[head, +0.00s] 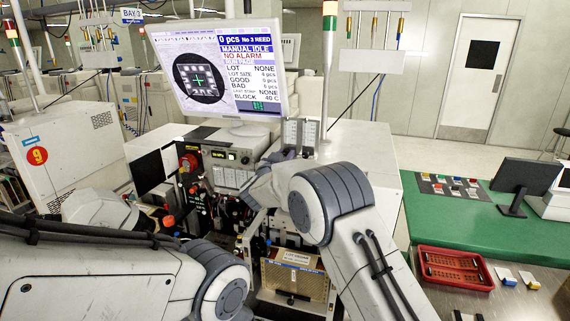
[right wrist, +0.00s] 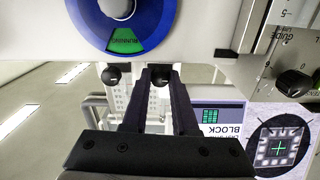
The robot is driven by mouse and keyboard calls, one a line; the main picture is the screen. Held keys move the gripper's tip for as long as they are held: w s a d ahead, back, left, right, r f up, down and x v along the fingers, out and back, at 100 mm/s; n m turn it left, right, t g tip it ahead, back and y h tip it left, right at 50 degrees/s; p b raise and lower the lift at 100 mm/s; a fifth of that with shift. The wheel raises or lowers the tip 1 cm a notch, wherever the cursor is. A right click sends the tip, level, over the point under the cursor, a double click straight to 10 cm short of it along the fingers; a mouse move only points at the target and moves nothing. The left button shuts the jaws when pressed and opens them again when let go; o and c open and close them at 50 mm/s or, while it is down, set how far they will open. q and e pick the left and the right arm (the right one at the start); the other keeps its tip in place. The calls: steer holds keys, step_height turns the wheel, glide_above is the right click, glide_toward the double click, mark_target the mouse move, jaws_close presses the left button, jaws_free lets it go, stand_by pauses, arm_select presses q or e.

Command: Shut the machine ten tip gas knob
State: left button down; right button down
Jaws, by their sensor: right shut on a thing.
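Two flowmeters with white scales stand side by side on the machine below the monitor, the left one (head: 292,133) and the right one (head: 310,133). In the right wrist view, which is upside down, two round black knobs show at their ends. My right gripper (right wrist: 160,88) is shut on one black knob (right wrist: 160,76), its fingers on either side. The other black knob (right wrist: 111,76) is just outside the left finger. In the head view my right wrist and arm hide the knobs. I cannot read which is the tip gas knob. My left gripper is not in view.
The monitor (head: 222,70) is close to my right gripper. A round blue dial with a green "RUNNING" window (right wrist: 126,40) is just beyond the fingertips. A red tray (head: 455,268) and a green mat (head: 445,215) lie on the right-hand bench.

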steer(key=shift+m+b, duration=0.5)
steer(key=shift+m, duration=0.1)
steer(key=c, duration=1)
jaws_free()
steer(key=b+v, duration=0.4)
steer(key=v, duration=0.6)
steer(key=shift+s+a+b, duration=0.1)
steer(key=shift+s+b, duration=0.15)
steer(key=shift+b, duration=0.05)
